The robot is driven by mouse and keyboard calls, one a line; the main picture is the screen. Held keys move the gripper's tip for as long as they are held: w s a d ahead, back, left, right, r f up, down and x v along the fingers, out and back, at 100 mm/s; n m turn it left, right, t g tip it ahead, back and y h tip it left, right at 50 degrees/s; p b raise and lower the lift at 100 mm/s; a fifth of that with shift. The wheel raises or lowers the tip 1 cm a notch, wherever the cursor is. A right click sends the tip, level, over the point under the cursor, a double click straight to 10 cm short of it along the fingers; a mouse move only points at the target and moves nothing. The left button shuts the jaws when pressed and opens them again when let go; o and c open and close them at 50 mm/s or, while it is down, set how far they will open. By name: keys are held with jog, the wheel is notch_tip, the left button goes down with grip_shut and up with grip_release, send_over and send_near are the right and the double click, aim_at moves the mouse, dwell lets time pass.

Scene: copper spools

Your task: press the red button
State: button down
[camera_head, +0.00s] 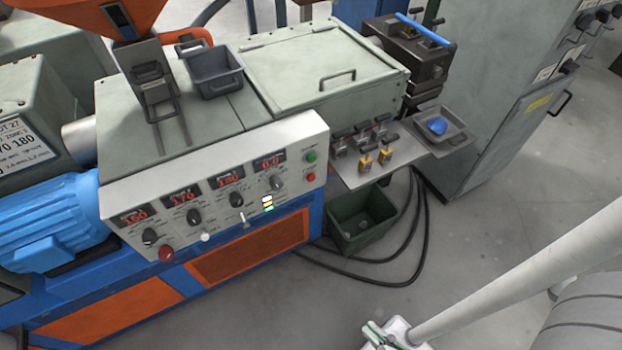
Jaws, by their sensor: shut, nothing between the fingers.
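A white control panel (225,190) is on the front of the blue and orange machine. A round dark red knob-like button (166,253) sticks out at the panel's lower left. A smaller red button (310,177) is at the panel's right end, just below a green button (311,156). Both red ones are unobstructed. Part of my white arm shows at the lower right, well apart from the panel.
Black dials, a small lever and red number displays share the panel. A metal shelf (350,178) with yellow-tagged parts juts out right of it. A green bin (362,222) and black cables lie on the floor below. The floor in front is open.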

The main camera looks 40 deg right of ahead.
jog(key=shift+w, duration=0.1)
dwell(0.4)
jog(key=w+d+f+m+t+h, duration=0.2)
jog(key=w+d+m+h, duration=0.25)
jog(key=w+m, duration=0.4)
jog(key=w+d+f+m+t+h, duration=0.2)
jog(key=w+d+m+h, duration=0.1)
jog(key=w+m+h, duration=0.45)
jog(key=w+f+m+g+h, duration=0.1)
jog(key=w+f+m+g, duration=0.3)
jog(key=w+m, duration=0.2)
jog(key=w+d+f+m+g+h, duration=0.1)
jog(key=w+f+m+g+h, duration=0.1)
jog(key=w+f+m+g, duration=0.2)
jog(key=w+m+g, duration=0.1)
jog(key=w+m, duration=0.2)
jog(key=w, duration=0.1)
jog(key=shift+w+d+f+g, duration=0.2)
jog(key=shift+f+g, duration=0.1)
jog(key=shift+f, duration=0.05)
jog(key=shift+d, duration=0.1)
